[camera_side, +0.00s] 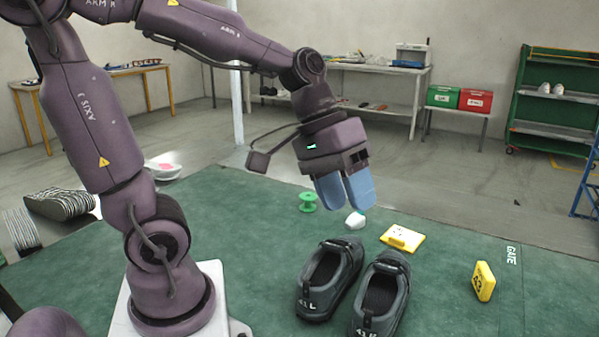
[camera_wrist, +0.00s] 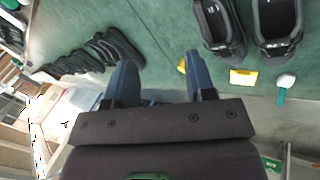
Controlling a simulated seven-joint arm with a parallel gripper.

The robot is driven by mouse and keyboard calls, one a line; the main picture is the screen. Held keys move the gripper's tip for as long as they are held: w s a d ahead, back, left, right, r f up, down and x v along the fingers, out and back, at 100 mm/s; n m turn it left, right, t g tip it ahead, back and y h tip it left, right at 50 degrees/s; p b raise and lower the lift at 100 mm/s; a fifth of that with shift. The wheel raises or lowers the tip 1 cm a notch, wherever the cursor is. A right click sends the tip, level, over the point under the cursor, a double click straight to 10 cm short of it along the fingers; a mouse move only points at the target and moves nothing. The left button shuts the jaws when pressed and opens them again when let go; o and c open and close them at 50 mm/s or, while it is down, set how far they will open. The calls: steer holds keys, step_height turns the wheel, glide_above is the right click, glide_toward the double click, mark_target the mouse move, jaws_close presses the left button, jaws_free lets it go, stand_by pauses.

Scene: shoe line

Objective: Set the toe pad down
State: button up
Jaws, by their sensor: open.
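My gripper (camera_side: 347,205) has two blue fingers and hangs above the green mat, behind the shoes. In the wrist view the fingers (camera_wrist: 158,65) stand wide apart with nothing visible between them. A pair of dark shoes, the left one (camera_side: 329,279) and the right one (camera_side: 381,300), stands on the mat with toes away from the side camera. A small white piece with a teal part (camera_side: 355,220) lies on the mat below and in front of my gripper; it also shows in the wrist view (camera_wrist: 286,81). I cannot tell for sure that it is the toe pad.
A yellow box (camera_side: 402,237) lies near the shoe toes. A yellow numbered block (camera_side: 484,281) stands to their right. A green spool (camera_side: 308,202) is left of the white piece. Several dark shoes (camera_wrist: 90,57) line up in the wrist view. The mat's right side is mostly free.

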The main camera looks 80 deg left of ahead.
steer(key=s+a+r+m+t+y, duration=0.2)
steer(key=s+m+y, duration=0.2)
steer(key=s, duration=0.1)
steer(key=shift+s+a+r+m, duration=0.2)
steer(key=shift+s+a+m, duration=0.1)
steer(key=shift+s+a, duration=0.1)
stand_by(0.9)
